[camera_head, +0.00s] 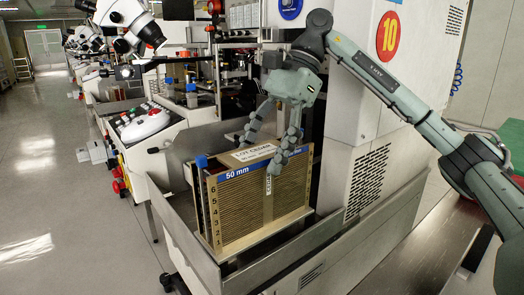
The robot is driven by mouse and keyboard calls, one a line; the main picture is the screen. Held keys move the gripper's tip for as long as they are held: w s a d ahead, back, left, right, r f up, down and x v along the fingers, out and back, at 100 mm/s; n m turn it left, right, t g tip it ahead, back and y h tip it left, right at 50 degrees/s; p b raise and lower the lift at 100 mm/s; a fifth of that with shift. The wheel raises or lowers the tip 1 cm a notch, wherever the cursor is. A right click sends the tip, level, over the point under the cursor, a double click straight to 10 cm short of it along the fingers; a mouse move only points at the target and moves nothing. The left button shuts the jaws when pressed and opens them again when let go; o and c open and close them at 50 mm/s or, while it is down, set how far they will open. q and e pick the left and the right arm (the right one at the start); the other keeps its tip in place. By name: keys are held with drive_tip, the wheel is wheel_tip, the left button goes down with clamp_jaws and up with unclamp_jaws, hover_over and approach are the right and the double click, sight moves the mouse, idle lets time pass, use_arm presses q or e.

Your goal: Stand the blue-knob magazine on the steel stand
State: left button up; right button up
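The magazine (238,208), a brown slotted box with a blue "50 mm" strip and a paper lot label on top, stands upright in a steel trough (181,232) on the machine. A blue knob (201,162) shows at its upper left corner. My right gripper (260,156) points down over the magazine's top, one finger in front of the near face and the other at the far side. The fingers are spread across its thickness; whether they press on it I cannot tell. My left gripper is out of view. I cannot tell any separate steel stand apart from the trough.
A white machine cabinet (366,180) with a red "10" disc stands right behind the magazine. A control panel (143,122) with buttons is to the left. A dark metal tabletop (415,252) is at lower right. Open floor (45,190) lies at left.

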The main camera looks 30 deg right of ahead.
drive_tip(key=shift+o, duration=1)
drive_tip(key=shift+f, duration=0.1)
drive_tip(key=v, duration=0.7)
drive_tip(key=shift+d+r, duration=0.15)
drive_tip(key=shift+r, duration=0.15)
